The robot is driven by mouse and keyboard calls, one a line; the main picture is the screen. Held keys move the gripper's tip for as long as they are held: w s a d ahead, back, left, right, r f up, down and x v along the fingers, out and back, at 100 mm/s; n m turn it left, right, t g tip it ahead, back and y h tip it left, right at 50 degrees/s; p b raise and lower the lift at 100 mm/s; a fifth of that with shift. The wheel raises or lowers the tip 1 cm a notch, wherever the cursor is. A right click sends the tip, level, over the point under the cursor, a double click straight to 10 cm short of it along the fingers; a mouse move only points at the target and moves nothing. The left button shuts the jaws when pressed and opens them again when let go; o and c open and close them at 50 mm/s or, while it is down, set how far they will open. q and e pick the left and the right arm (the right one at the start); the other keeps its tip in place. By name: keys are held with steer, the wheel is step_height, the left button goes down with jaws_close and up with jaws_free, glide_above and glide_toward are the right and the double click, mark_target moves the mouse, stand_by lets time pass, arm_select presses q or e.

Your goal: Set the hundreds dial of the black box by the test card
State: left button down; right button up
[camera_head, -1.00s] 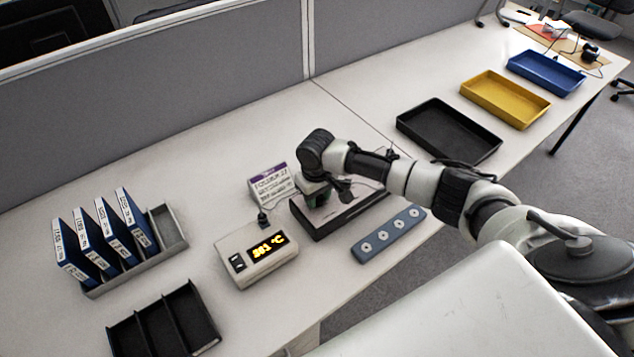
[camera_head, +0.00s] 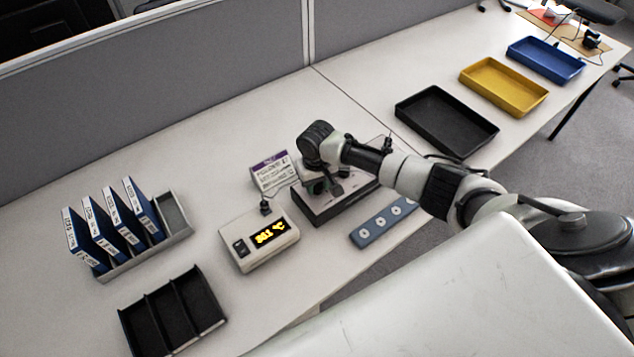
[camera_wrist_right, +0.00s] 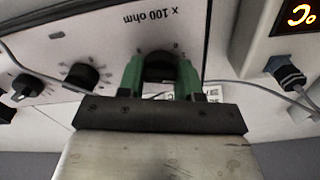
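The black box (camera_head: 336,208) stands on the table in the head view, its pale top panel partly hidden under my right arm. In the right wrist view its panel (camera_wrist_right: 105,30) shows the print "x 100 ohm" and several black knobs. The hundreds dial (camera_wrist_right: 160,66) is the knob by that print. The green fingers of my right gripper (camera_wrist_right: 160,76) stand on both sides of it, and the knob fills the gap between them. The test card (camera_head: 271,172), white with a purple band, stands behind the box; its writing is too small to read. My left gripper is not in view.
A beige meter (camera_head: 258,240) with a yellow lit display stands left of the box. A blue-grey strip with round sockets (camera_head: 386,221) lies in front. Blue binders (camera_head: 112,222) stand in a grey rack at left. A black divided tray (camera_head: 172,312) and an empty black tray (camera_head: 447,122) flank the area.

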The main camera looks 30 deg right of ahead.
steer(key=o, duration=0.4)
step_height(320, 180, up, 11)
stand_by(0.5)
steer(key=shift+f, duration=0.1)
